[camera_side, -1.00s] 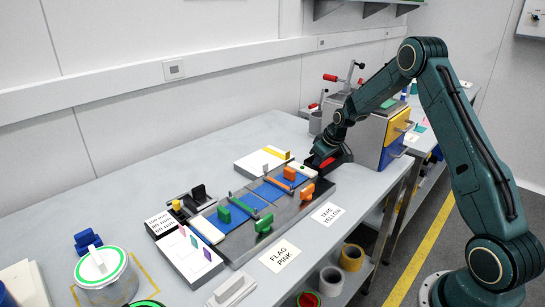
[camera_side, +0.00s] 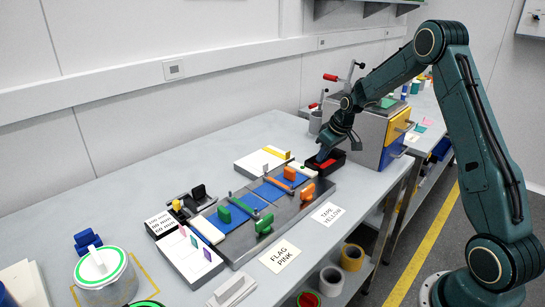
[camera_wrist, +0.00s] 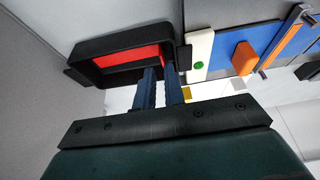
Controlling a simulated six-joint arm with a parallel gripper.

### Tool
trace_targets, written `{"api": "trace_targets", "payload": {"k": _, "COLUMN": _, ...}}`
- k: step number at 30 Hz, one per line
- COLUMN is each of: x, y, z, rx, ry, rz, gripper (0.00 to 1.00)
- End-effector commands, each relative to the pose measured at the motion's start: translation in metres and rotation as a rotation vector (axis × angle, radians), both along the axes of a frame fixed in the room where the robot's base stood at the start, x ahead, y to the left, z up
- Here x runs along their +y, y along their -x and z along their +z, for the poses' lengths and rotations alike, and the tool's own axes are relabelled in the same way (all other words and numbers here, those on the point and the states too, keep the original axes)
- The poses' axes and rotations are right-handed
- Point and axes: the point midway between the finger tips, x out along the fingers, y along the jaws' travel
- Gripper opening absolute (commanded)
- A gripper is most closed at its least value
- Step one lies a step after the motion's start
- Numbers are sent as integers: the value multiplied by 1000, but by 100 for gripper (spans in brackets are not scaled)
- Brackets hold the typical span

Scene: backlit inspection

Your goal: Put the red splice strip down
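A black open-topped tray (camera_side: 337,169) stands at the far right end of the bench, with red showing inside it. It also shows in the wrist view (camera_wrist: 85,54), with a broad red patch (camera_wrist: 128,58) inside. I cannot tell whether this is the red splice strip or the tray's floor. My gripper (camera_side: 321,158) tilts down at the tray, its blue fingertips over or just inside it. In the wrist view my gripper's fingers (camera_wrist: 161,74) are a narrow gap apart. A red sliver shows near their tips; whether they hold it is unclear.
Left of the tray is a grey fixture plate (camera_side: 236,258) with blue strips, green and orange clamps. White label cards (camera_side: 280,256) lie in front. A grey cabinet with yellow and blue drawers (camera_side: 396,128) stands close right of the tray. The back-left bench is clear.

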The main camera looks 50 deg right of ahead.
Motion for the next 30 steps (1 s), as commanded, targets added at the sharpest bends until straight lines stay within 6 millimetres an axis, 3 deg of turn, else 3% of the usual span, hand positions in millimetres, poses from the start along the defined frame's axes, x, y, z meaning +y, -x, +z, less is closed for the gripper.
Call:
{"api": "trace_targets", "payload": {"k": 6, "x": -1, "y": 13, "z": 34, "rx": -5, "ry": 3, "rz": -2, "gripper": 11}}
{"api": "trace_targets", "payload": {"k": 13, "x": -1, "y": 23, "z": 59, "rx": -5, "ry": 3, "rz": -3, "gripper": 11}}
{"api": "trace_targets", "payload": {"k": 30, "x": -1, "y": 26, "z": 67, "rx": -4, "ry": 2, "rz": -2, "gripper": 11}}
